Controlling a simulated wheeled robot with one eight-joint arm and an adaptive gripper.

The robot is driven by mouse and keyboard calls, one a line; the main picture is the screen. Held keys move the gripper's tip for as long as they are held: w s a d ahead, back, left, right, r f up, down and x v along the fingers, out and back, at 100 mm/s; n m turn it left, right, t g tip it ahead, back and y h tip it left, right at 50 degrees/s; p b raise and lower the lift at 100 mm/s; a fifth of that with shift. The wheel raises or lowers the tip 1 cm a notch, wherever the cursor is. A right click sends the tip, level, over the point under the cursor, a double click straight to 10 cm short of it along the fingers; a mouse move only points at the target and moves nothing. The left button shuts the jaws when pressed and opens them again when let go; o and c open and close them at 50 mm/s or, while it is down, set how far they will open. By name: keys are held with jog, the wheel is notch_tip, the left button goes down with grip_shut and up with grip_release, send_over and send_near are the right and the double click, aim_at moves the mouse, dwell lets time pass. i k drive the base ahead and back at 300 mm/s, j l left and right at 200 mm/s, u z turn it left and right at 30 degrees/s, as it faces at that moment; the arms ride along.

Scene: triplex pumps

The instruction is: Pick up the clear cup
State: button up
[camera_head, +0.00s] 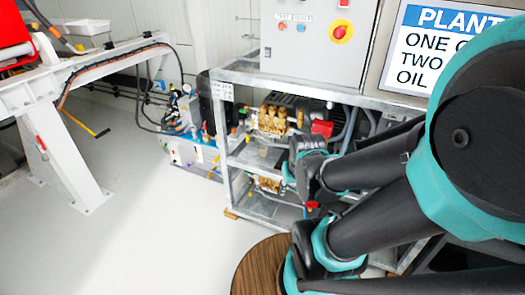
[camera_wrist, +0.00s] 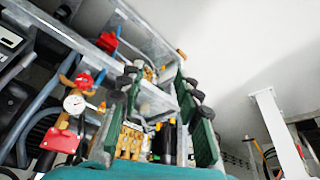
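I cannot make out the clear cup in either view. My gripper (camera_wrist: 161,84) shows in the wrist view with its two green-padded fingers spread well apart. No held thing can be made out between them; the pump parts and metal frame show through the gap behind. In the head view my arm covers the right side, and I cannot tell the fingers apart there.
A round wooden top (camera_head: 252,264) shows at the bottom, mostly hidden by my arm. A grey metal frame (camera_head: 232,165) holds brass pumps (camera_head: 272,120) under a control box (camera_head: 318,32). A white beam stand (camera_head: 62,160) is at left. Open floor (camera_head: 150,225) lies between.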

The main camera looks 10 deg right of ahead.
aim_at(263, 151)
jog(key=i+j+z, duration=0.15)
jog(key=j+z, duration=0.2)
jog(key=i+j+z, duration=0.1)
jog(key=j+z, duration=0.6)
jog(key=j, duration=0.15)
